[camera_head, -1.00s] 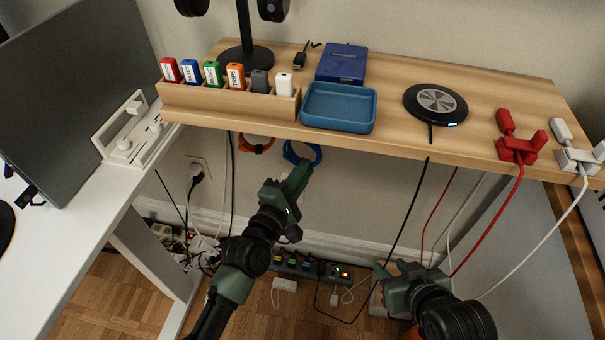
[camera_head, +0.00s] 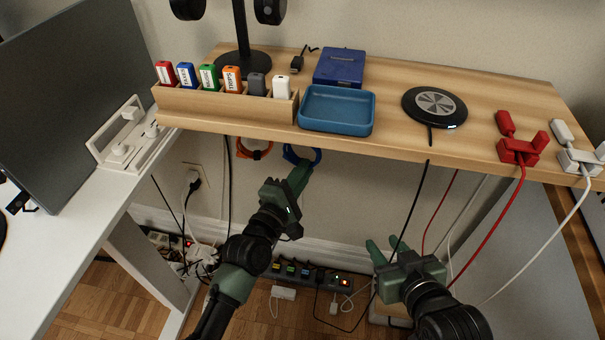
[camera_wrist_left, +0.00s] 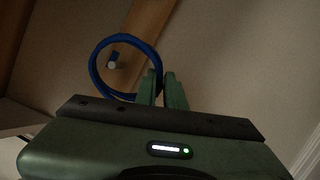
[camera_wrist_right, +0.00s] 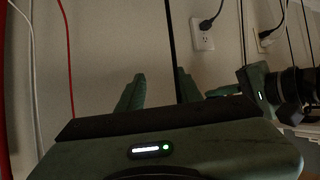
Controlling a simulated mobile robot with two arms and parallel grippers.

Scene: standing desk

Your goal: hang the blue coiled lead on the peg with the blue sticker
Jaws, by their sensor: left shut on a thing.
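The blue coiled lead (camera_head: 290,155) is just under the front edge of the wooden desk shelf, partly hidden by it in the head view. My left gripper (camera_head: 304,170) is shut on the coil's side. In the left wrist view the coil (camera_wrist_left: 93,68) is a round loop held by the closed fingers (camera_wrist_left: 163,88). A short peg with a pale tip (camera_wrist_left: 111,65) and a blue sticker (camera_wrist_left: 115,55) appears inside the loop's outline; I cannot tell whether the loop is around it. My right gripper (camera_head: 383,246) is open and empty, low at the right.
An orange coiled lead (camera_head: 254,154) hangs under the shelf to the left. A blue tray (camera_head: 337,110) sits above on the shelf edge. Black, red and white cables hang near my right gripper. A power strip (camera_head: 310,275) lies below.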

